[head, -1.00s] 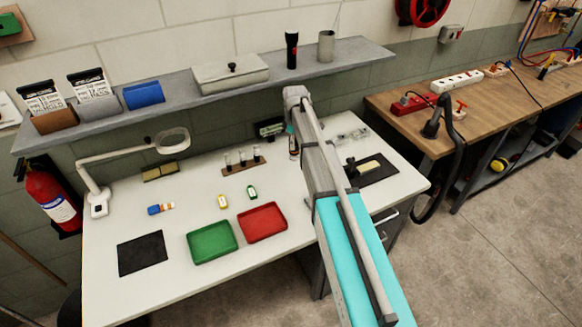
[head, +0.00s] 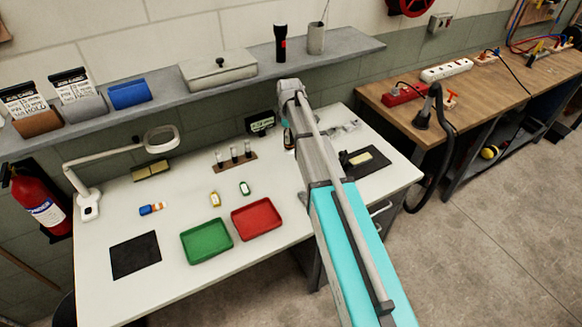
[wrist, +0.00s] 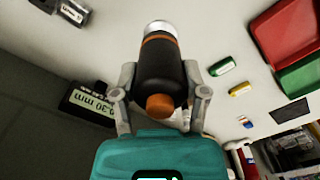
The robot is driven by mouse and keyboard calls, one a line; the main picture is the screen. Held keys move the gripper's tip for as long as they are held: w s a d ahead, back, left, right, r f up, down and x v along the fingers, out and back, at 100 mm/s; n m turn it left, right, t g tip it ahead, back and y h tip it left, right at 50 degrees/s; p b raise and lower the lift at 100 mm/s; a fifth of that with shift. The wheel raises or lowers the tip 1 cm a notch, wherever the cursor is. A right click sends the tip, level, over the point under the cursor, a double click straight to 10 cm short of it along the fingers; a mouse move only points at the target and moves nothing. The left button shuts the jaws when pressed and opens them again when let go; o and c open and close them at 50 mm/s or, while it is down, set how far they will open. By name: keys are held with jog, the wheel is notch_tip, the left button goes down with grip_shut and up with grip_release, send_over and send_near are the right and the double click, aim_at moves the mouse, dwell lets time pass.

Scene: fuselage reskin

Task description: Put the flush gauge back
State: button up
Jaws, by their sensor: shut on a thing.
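My gripper (wrist: 159,78) is shut on a dark cylinder with an orange button, an orange ring and a silvery end, which I take to be the flush gauge (wrist: 163,60). One finger is on each side of its body. In the head view, my gripper (head: 289,138) is over the back of the white table, and the arm hides most of it. A small display reading in mm (wrist: 90,103) stands close by at left in the wrist view; it also shows in the head view (head: 262,124). Whether the gauge touches the table cannot be told.
A wooden rack with several small pegs (head: 233,159) stands left of my gripper. A green tray (head: 207,241) and a red tray (head: 257,219) lie in front. A black pad (head: 366,161) lies at right. The shelf (head: 210,93) overhangs the back.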

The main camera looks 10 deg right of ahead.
aim_at(293, 146)
jog(key=s+d+r+p, duration=0.1)
jog(key=s+d, duration=0.1)
jog(key=s, duration=0.3)
jog(key=s+d+r+p, duration=0.1)
jog(key=s+d, duration=0.2)
jog(key=s, duration=0.3)
jog(key=shift+s+d+r, duration=0.25)
jog(key=shift+r, duration=0.1)
jog(key=shift+w, duration=0.1)
jog(key=w+a+f+b, duration=0.1)
jog(key=w+f+b, duration=0.1)
jog(key=w, duration=0.2)
jog(key=w+a+f+b, duration=0.1)
jog(key=w+f+b, duration=0.2)
jog(key=w+a+f+b, duration=0.2)
jog(key=w+f, duration=0.1)
jog(key=w, duration=0.1)
jog(key=shift+w+f+b, duration=0.15)
jog(key=shift+w+b, duration=0.15)
jog(key=shift+b, duration=0.1)
jog(key=shift+w+a+f+b, duration=0.15)
jog(key=shift+w+f+b, duration=0.2)
jog(key=shift+w+b, duration=0.05)
jog(key=shift+f, duration=0.1)
jog(key=shift+w+a+f+b, duration=0.1)
jog(key=shift+w+f+b, duration=0.1)
jog(key=shift+f+b, duration=0.8)
jog(key=shift+w+a+f+b, duration=0.1)
jog(key=shift+w+f+b, duration=0.05)
jog(key=shift+f+b, duration=0.8)
